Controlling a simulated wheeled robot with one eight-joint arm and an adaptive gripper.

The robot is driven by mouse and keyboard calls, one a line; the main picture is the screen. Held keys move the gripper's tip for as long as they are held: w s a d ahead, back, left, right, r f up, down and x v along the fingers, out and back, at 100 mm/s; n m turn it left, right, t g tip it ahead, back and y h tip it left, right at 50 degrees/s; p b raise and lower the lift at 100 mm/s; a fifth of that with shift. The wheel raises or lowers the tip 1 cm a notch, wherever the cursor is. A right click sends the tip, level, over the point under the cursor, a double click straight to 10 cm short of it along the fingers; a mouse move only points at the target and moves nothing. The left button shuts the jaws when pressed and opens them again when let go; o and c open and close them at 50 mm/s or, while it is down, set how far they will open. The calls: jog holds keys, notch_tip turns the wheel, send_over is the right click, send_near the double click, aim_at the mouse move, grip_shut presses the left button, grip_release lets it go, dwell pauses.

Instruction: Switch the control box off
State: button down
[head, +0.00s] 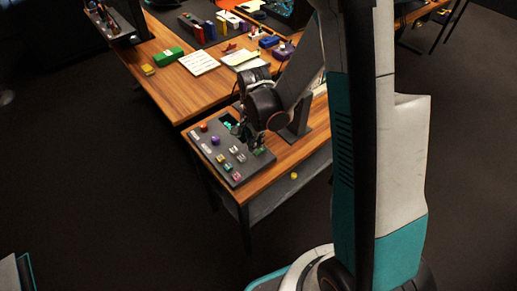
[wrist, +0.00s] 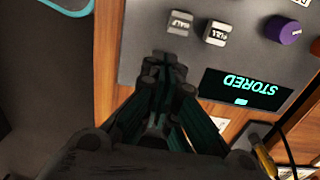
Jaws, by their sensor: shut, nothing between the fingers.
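The control box (head: 245,172) is a dark grey sloped panel with coloured buttons on a small wooden table. In the wrist view the panel (wrist: 140,30) is partly seen, with keys marked HALF (wrist: 180,22) and FULL (wrist: 216,32), a purple knob (wrist: 283,28) and a lit display (wrist: 245,90) reading STORED upside down. An orange-red control (head: 203,127) shows at its far left corner. My gripper (wrist: 165,72) is shut and empty at the panel's edge, beside the display. Whether it touches the panel is unclear. My arm hides part of the box in the head view.
A larger wooden desk (head: 178,95) stands behind, with a green box (head: 168,55), papers (head: 198,63) and several small coloured items. A dark upright bracket (head: 298,122) stands right of the box. Floor at left is clear.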

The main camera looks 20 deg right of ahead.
jog(key=shift+f+b, duration=0.95)
jog(key=shift+f, duration=0.15)
dwell(1.0)
jog(key=shift+r, duration=0.15)
jog(key=shift+r+p, duration=2.35)
jog(key=shift+r, duration=1.05)
jog(key=shift+r, duration=0.2)
jog(key=s+r+n+t, duration=0.3)
jog(key=s+r+n, duration=0.4)
jog(key=r, duration=0.3)
jog(key=s+r+n+t, duration=0.4)
jog(key=s+r+n, duration=0.3)
jog(key=r, duration=0.4)
jog(key=shift+s+r, duration=0.15)
jog(key=shift+s, duration=0.35)
